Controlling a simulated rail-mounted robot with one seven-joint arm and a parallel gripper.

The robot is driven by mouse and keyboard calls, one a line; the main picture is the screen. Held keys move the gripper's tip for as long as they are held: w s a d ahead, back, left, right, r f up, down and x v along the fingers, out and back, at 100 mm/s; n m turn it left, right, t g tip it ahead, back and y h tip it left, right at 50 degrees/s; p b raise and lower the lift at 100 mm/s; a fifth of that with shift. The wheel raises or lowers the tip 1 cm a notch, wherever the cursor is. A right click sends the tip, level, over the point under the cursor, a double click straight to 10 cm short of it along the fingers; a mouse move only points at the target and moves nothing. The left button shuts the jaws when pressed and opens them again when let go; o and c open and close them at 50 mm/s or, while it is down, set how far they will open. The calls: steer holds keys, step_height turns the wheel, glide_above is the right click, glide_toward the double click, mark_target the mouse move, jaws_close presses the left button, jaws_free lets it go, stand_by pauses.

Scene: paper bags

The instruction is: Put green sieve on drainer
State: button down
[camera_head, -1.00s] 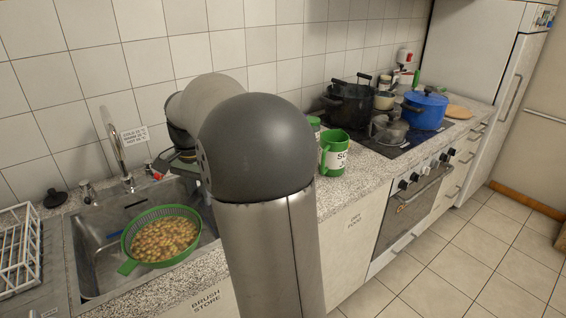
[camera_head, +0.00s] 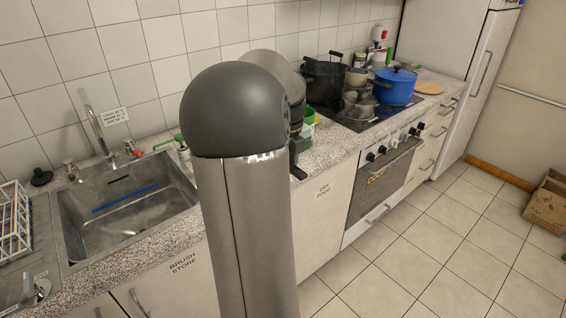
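The green sieve does not show now. The sink basin (camera_head: 125,232) where it sat is bare apart from a blue strip, and my arm covers much of the middle of the picture. A dark part at my arm's far end, possibly my gripper (camera_head: 298,160), shows just right of my column above the counter edge. Its fingers are not clear, so I cannot tell whether it holds anything. The grey drainer (camera_head: 45,245) is left of the sink, cut off by the frame.
A white wire rack (camera_head: 14,222) stands on the drainer. The tap (camera_head: 98,130) rises behind the sink. A green mug (camera_head: 309,116) is half hidden by my arm. Pots, including a blue one (camera_head: 394,88), crowd the hob. A cardboard box (camera_head: 547,205) lies on the floor at right.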

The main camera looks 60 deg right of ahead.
steer(key=w+d+f+p, duration=0.2)
steer(key=w+d+f, duration=0.2)
steer(key=d+f, duration=0.5)
steer(key=shift+f, duration=1)
steer(key=shift+f, duration=0.2)
steer(key=c, duration=1.2)
jaws_free()
steer(key=shift+s, duration=0.1)
step_height(320, 180, up, 12)
steer(key=shift+r+b, duration=0.2)
steer(key=shift+b, duration=0.1)
